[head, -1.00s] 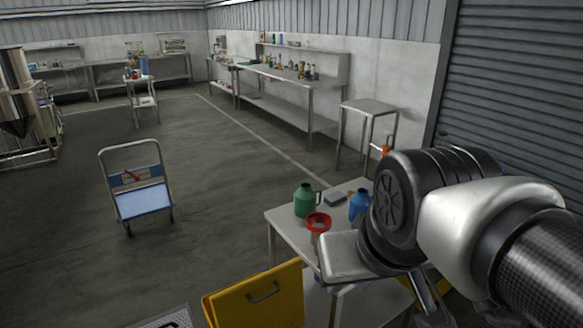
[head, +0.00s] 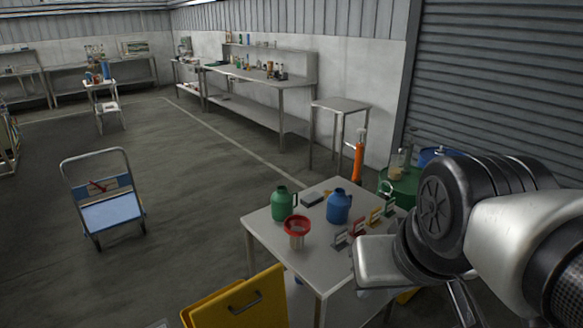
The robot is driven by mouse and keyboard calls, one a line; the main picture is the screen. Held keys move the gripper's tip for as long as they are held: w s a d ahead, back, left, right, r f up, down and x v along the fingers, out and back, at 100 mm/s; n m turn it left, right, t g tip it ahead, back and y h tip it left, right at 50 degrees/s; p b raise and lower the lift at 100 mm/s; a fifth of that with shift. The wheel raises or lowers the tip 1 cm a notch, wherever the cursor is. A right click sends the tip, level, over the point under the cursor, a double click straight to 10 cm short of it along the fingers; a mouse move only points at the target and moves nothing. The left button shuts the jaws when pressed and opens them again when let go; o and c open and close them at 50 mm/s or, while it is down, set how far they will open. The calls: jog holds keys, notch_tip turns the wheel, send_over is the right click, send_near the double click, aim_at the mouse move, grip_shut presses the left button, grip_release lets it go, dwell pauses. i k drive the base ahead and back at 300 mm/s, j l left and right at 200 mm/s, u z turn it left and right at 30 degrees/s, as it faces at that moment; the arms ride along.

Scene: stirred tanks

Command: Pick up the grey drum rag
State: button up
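A small flat dark-grey item (head: 313,198), which looks like the folded grey drum rag, lies at the back of the white table (head: 262,233). It is between the green jug (head: 284,204) and the blue jug (head: 339,206), slightly behind them. My gripper (head: 463,303) is at the lower right, to the right of the table and well apart from the rag. Its fingers are partly hidden by my wrist and show only in part, so I cannot tell whether it is open.
A red funnel (head: 297,231) stands at the table's front, and small coloured stands (head: 357,226) line its right side. A yellow bin (head: 240,303) is in front. Green (head: 402,187) and blue drums are behind my arm. A blue trolley (head: 112,215) stands left on open floor.

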aim_at(309, 200)
jog(key=i+l+u, duration=0.15)
jog(key=u, duration=0.25)
jog(key=i+l+u, duration=0.15)
jog(key=l+u, duration=0.3)
jog(key=i+l+u, duration=0.1)
jog(key=l, duration=0.2)
jog(key=i+l+u, duration=0.1)
jog(key=l, duration=0.25)
jog(key=l+u, duration=0.1)
jog(key=l, duration=0.2)
jog(key=i+l, duration=0.1)
jog(key=l, duration=0.35)
jog(key=i+l, duration=0.1)
jog(key=l, duration=0.3)
jog(key=i+l, duration=0.1)
jog(key=l, duration=0.35)
jog(key=i+l, duration=0.1)
jog(key=l, duration=0.35)
jog(key=j+u, duration=0.05)
